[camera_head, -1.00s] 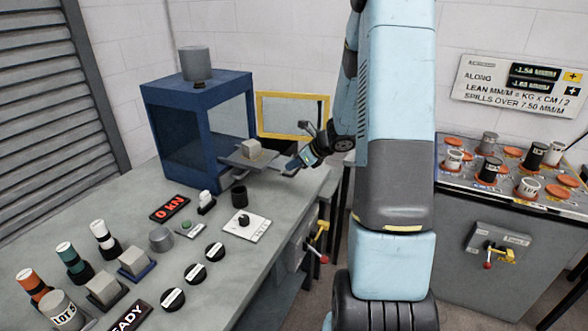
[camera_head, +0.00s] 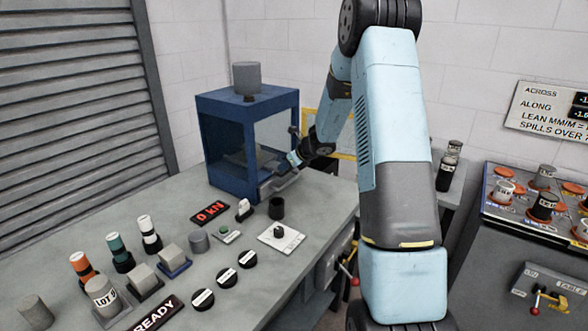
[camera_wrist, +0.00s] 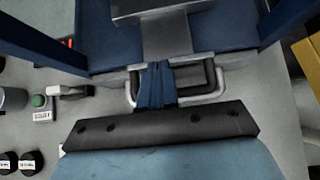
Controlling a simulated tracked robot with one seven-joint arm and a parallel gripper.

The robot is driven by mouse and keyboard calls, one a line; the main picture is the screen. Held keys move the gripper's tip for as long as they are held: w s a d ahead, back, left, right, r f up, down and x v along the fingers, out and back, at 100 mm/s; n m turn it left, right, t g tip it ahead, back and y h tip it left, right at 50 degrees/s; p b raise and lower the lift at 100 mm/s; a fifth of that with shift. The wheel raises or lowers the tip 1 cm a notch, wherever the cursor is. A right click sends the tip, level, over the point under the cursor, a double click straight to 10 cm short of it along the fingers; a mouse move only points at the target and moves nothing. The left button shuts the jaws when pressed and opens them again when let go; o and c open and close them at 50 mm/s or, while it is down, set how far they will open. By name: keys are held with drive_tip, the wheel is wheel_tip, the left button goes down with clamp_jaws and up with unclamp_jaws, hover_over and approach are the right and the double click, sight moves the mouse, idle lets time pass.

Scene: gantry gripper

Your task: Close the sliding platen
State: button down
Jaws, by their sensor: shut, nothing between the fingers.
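The blue press frame (camera_head: 214,150) stands at the back of the bench. The grey sliding platen (camera_wrist: 165,40) lies mostly inside the frame, with its front edge (camera_wrist: 110,78) at the frame's opening. A grey block (camera_wrist: 140,8) sits on it, cut off by the top of the wrist view. A silver loop handle (camera_wrist: 213,88) sticks out from the platen's front. My gripper (camera_head: 292,160) is at the press's right side. In the wrist view its blue fingers (camera_wrist: 157,82) are shut and empty, over the handle loop at the platen's front edge. I cannot tell whether they touch it.
A yellow-framed guard door (camera_head: 343,138) stands open behind my arm. A black cup (camera_head: 277,208), a dial plate (camera_head: 281,238) and a 0 kN display (camera_head: 210,213) are on the bench before the press. Labelled cylinders and blocks fill the near left.

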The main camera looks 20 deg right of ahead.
drive_tip(key=shift+w+a+r, duration=0.1)
drive_tip(key=shift+w+a, duration=0.1)
drive_tip(key=shift+r, duration=0.1)
drive_tip(key=v, duration=1)
drive_tip(key=s+a+r+n+g, duration=0.1)
drive_tip(key=s+a+r+n, duration=0.5)
drive_tip(key=s, duration=0.4)
drive_tip(key=s+a+r+n+g, duration=0.1)
drive_tip(key=s+a+r+n, duration=0.3)
drive_tip(key=s+r+n, duration=0.55)
drive_tip(key=s+d+r+n+h, duration=0.1)
drive_tip(key=s+n+h, duration=0.4)
drive_tip(key=s+n, duration=0.8)
drive_tip(key=s+r, duration=0.1)
drive_tip(key=s, duration=0.9)
drive_tip(key=shift+s+d+r+h, duration=0.2)
drive_tip(key=shift+s+d+h, duration=0.1)
